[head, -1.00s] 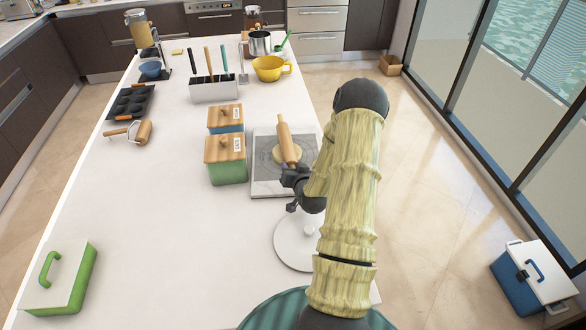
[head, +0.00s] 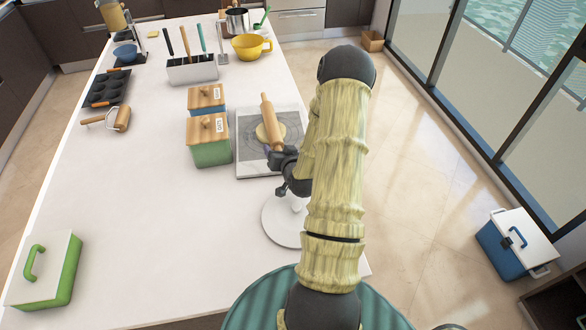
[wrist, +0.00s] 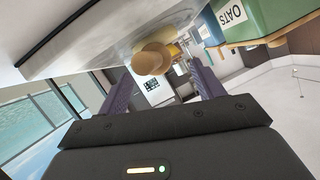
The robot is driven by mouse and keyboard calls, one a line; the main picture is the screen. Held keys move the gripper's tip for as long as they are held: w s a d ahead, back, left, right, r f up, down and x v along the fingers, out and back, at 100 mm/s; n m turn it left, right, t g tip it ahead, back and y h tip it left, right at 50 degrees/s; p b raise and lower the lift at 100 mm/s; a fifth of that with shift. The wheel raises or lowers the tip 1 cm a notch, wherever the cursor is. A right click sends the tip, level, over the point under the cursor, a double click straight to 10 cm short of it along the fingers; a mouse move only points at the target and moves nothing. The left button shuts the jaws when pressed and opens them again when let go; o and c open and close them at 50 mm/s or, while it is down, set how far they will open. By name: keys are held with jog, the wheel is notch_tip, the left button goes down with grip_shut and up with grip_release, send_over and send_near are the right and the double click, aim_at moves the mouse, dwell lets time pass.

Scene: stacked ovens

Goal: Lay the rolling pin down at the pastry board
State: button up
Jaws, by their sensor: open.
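The wooden rolling pin (head: 269,115) lies over a round of dough (head: 262,134) on the marble pastry board (head: 251,168). Its near end points toward my gripper (head: 281,158), which is at the board's near part. In the wrist view the pin (wrist: 152,59) shows end-on, just ahead of and between the fingertips of my gripper (wrist: 157,78). The fingers are spread, with a gap visible on each side of the pin. Whether a finger touches the pin is hard to tell.
A green canister (head: 211,152) with a wooden lid and a blue canister (head: 206,99) stand left of the board. A white round stand (head: 278,224) sits close below my gripper. A utensil holder (head: 191,72) and yellow bowl (head: 250,47) are farther back. The counter's left middle is clear.

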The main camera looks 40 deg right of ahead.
jog(key=p+v, duration=1.3)
jog(key=v, duration=0.1)
dwell(0.6)
dwell(0.9)
jog(key=w+a+r+n+g+y+b, duration=0.35)
jog(key=w+a+n+g, duration=0.2)
jog(key=a, duration=0.35)
jog(key=s+a+r+n+g+b, duration=0.2)
jog(key=s+a+r+g, duration=0.3)
jog(key=s+a+r, duration=0.4)
jog(key=a+r+y+b, duration=0.1)
jog(key=a, duration=0.2)
jog(key=shift+s+b, duration=0.3)
jog(key=shift+b, duration=0.1)
